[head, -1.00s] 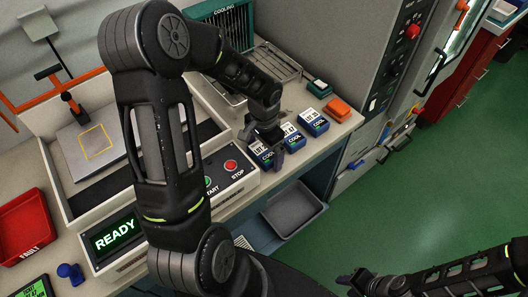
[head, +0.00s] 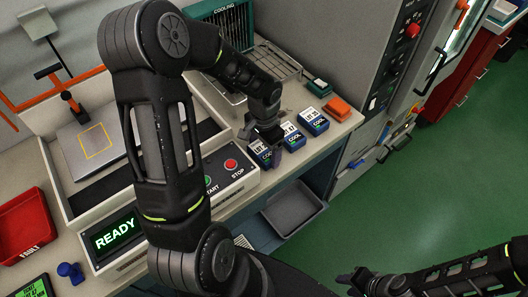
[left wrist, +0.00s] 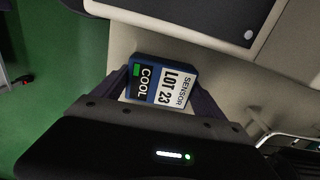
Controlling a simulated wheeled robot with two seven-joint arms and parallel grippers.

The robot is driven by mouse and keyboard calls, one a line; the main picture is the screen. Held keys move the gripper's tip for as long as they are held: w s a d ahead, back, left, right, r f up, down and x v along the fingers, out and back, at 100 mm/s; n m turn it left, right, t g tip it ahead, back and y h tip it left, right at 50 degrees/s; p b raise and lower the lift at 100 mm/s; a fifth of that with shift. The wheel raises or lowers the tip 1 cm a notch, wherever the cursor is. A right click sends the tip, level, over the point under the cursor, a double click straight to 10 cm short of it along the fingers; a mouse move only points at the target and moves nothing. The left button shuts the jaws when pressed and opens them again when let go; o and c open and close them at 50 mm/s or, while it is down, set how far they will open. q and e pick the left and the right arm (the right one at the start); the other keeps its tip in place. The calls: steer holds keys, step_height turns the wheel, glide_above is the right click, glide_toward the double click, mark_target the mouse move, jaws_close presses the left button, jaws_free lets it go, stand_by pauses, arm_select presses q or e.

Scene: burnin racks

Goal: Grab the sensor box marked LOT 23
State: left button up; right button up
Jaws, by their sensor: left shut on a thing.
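The sensor box marked LOT 23 (left wrist: 160,83) is blue with a white label and a green mark above the word COOL. It sits between the fingers of my left gripper (left wrist: 158,92) in the left wrist view. In the head view my left gripper (head: 270,146) is shut on this box (head: 260,154) at the bench's front edge; the gripper hides part of it. Whether the box is clear of the bench is hard to tell. My right gripper (head: 360,283) is at the bottom right, away from the bench; its jaw opening is unclear.
Two similar COOL boxes stand just right of the held one, a nearer one (head: 291,135) and a farther one (head: 313,121). Orange (head: 338,108) and green (head: 319,87) blocks lie behind them. The START/STOP panel (head: 228,178) is close on the left. A grey tray (head: 292,208) sits below.

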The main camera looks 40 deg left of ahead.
mark_target(264, 149)
arm_select(q)
steer(key=c, duration=0.6)
step_height(264, 149, up, 10)
steer(key=shift+b, duration=0.55)
stand_by(0.3)
